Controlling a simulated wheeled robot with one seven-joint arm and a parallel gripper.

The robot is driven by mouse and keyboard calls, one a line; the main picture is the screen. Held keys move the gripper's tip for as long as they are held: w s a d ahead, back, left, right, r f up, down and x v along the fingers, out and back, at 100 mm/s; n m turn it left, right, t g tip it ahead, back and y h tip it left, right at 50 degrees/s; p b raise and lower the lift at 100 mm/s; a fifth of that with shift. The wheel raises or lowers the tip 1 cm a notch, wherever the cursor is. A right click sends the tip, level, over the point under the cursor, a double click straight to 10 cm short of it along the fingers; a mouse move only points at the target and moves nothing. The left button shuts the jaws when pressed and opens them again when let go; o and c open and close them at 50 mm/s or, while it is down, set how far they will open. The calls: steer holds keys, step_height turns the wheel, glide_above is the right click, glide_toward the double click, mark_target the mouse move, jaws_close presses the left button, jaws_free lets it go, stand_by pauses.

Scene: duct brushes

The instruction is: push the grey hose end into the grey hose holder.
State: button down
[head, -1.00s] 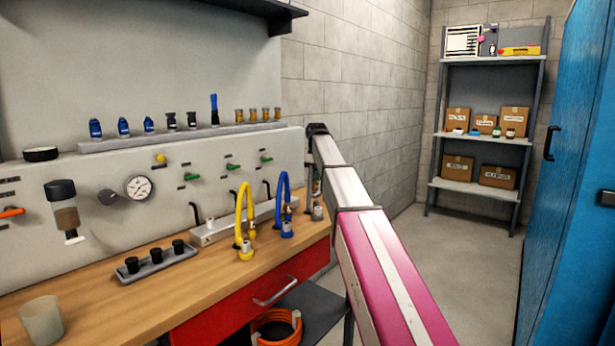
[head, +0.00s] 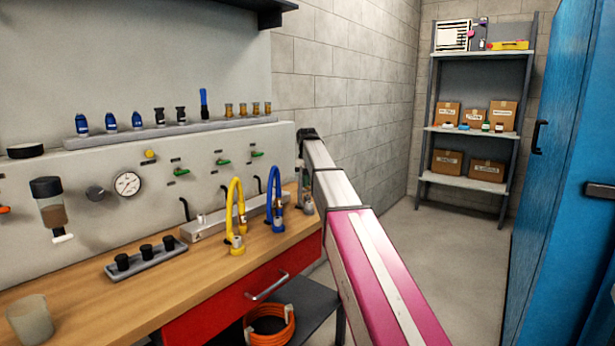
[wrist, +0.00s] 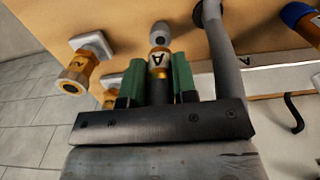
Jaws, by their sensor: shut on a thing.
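In the wrist view, my gripper (wrist: 156,82) has its two green fingers shut on the grey hose end (wrist: 157,62), a brass fitting labelled A with a dark sleeve. A grey round piece (wrist: 160,35) lies in line beyond it; I cannot tell whether it is the tip or a separate part. The grey hose (wrist: 228,55) rises from a dark collar on the bench, right of the fingers. A brass fitting (wrist: 75,75) on a pale square block stands to the left, apart from the fingers. I cannot tell which part is the grey hose holder. In the head view my arm hides the gripper.
The yellow hose (head: 231,200) and blue hose (head: 268,190) stand on the wooden bench (head: 100,310) left of my arm. A tray with black caps (head: 147,262) and a cup (head: 30,320) are farther left. The floor right of my arm is clear up to the blue cabinet (head: 560,150).

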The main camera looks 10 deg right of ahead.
steer(key=shift+f, duration=0.8)
steer(key=shift+f, duration=0.5)
stand_by(1.4)
steer(key=c, duration=0.8)
jaws_free()
steer(key=shift+r, duration=0.1)
step_height(320, 180, up, 10)
steer(key=shift+w+f, duration=0.1)
steer(key=shift+f, duration=0.05)
steer(key=shift+r, duration=0.5)
